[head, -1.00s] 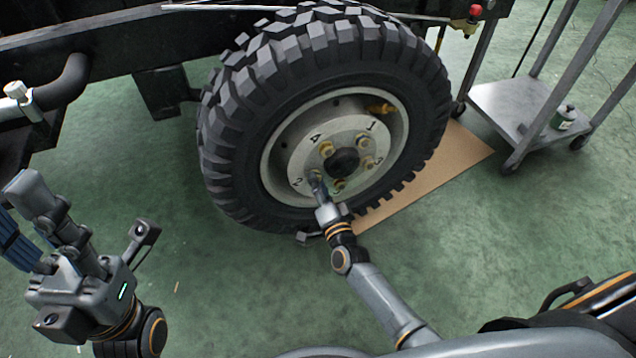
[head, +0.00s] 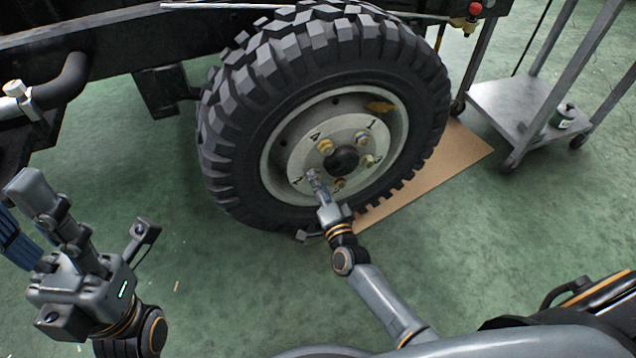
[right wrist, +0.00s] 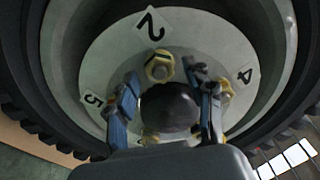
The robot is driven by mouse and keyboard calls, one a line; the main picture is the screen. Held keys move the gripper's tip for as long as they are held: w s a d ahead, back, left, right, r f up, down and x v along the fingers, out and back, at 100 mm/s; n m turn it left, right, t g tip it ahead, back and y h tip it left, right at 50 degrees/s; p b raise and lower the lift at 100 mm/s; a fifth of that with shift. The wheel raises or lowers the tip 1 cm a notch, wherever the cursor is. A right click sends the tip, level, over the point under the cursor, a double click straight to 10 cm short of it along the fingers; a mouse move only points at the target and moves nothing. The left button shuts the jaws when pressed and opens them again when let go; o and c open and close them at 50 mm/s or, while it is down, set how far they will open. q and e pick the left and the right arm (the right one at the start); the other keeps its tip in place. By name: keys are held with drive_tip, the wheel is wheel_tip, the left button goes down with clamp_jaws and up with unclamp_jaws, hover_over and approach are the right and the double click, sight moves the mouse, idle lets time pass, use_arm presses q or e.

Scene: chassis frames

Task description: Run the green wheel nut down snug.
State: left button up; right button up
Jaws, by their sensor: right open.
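A wheel (head: 325,115) with a chunky black tyre carries a pale hub plate (head: 301,153) with numbered labels and several brass-yellow nuts around a black centre cap (head: 343,161). I cannot tell which nut is the green one. My right gripper (head: 312,177) is at the lower left of the hub, by the label 2. In the right wrist view its open fingers (right wrist: 163,82) reach toward the plate, with a yellow nut (right wrist: 160,66) between and beyond the tips. Contact cannot be made out. My left gripper (head: 60,235) is at the left, away from the wheel; its finger opening is unclear.
A dark chassis frame (head: 110,45) runs above and left of the wheel. A brown board (head: 455,165) lies under the wheel. The green floor between my arms is clear.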

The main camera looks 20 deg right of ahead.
drive_tip(key=s, duration=1.1)
drive_tip(key=shift+s, duration=0.15)
drive_tip(key=shift+r, duration=0.1)
